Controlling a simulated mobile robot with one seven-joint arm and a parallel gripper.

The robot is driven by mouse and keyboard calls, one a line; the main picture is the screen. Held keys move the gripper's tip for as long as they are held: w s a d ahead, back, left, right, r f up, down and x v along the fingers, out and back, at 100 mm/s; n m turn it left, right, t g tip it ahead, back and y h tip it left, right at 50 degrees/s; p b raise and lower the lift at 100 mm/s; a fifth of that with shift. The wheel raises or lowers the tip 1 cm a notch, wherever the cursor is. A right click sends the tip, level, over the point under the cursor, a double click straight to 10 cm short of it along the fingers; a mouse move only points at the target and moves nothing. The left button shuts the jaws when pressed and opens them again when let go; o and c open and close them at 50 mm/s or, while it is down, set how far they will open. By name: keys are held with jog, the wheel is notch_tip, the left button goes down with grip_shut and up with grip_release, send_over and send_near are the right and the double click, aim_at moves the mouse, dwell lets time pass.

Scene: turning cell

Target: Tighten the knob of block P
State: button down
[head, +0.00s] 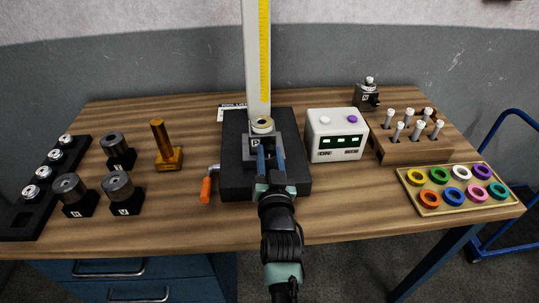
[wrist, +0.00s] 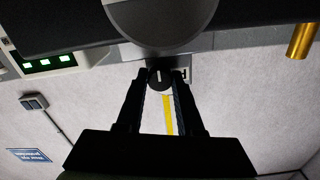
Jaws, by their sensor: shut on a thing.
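A grey block (head: 251,150) stands on the black base plate below the tall column, with a pale ring-like piece on top. My gripper (head: 270,153) reaches to its near face and hides much of it. In the wrist view, my gripper (wrist: 164,78) is shut on a small dark round knob (wrist: 159,80) with a light line on its face. The knob sits between the two fingertips. Part of a letter label shows beside it, too covered to read surely as P. The big round grey piece (wrist: 165,18) fills the top of the wrist view.
The column with a yellow scale (head: 264,60) rises behind the block. An orange-handled crank (head: 206,188) juts out left of the black plate (head: 235,183). A white display box (head: 336,128) stands close on the right. Dark blocks and a brass stand (head: 168,160) are left; a ring tray (head: 421,203) is right.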

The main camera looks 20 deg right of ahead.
jog(key=shift+f, duration=0.1)
jog(key=c, duration=0.5)
grip_release()
jog(key=shift+c, duration=0.2)
jog(key=v, duration=1.3)
